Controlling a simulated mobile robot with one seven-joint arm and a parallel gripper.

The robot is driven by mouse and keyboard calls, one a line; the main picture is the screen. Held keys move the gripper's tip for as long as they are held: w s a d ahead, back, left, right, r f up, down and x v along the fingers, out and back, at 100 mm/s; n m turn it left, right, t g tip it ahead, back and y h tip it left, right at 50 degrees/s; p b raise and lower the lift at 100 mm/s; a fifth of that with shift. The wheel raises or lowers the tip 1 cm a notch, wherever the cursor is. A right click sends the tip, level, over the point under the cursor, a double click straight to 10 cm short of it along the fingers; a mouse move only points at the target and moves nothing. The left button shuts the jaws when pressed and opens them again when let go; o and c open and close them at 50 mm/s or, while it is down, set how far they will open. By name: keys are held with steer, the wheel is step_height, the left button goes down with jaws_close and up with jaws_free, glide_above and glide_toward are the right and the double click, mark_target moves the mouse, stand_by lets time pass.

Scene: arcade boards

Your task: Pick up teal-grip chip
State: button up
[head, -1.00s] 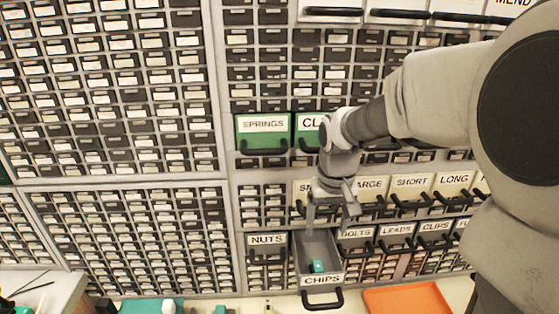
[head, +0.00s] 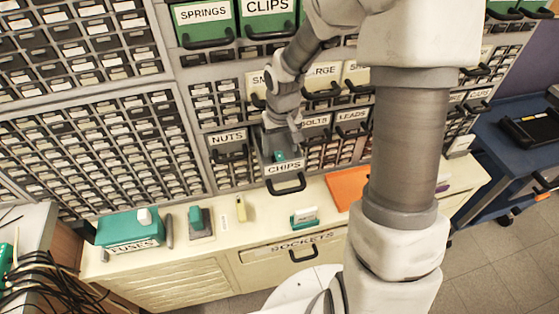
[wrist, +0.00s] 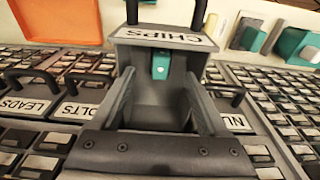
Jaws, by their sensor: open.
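The teal-grip chip (head: 280,156) sits in the open CHIPS drawer (head: 284,169). In the wrist view its teal grip (wrist: 161,66) shows against the inside of the drawer's front, below the CHIPS label (wrist: 165,37). Most of the chip's body cannot be made out. My gripper (head: 283,136) is over the drawer, pointing down into it. In the wrist view my gripper (wrist: 160,88) has its two fingers apart, with the chip beyond them toward the drawer front. It is open, empty and not seen touching the chip.
Closed NUTS (head: 228,139) and BOLTS (head: 315,121) drawers flank the open drawer closely. The drawer's black handle (head: 286,185) juts out in front. Below is a cream counter with an orange tray (head: 347,187), a teal FUSES box (head: 130,232) and small teal-topped items.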

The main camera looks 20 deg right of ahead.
mark_target(280, 156)
steer(key=f, duration=0.4)
steer(key=shift+w+f, duration=0.25)
steer(key=shift+f, duration=0.15)
jaws_close()
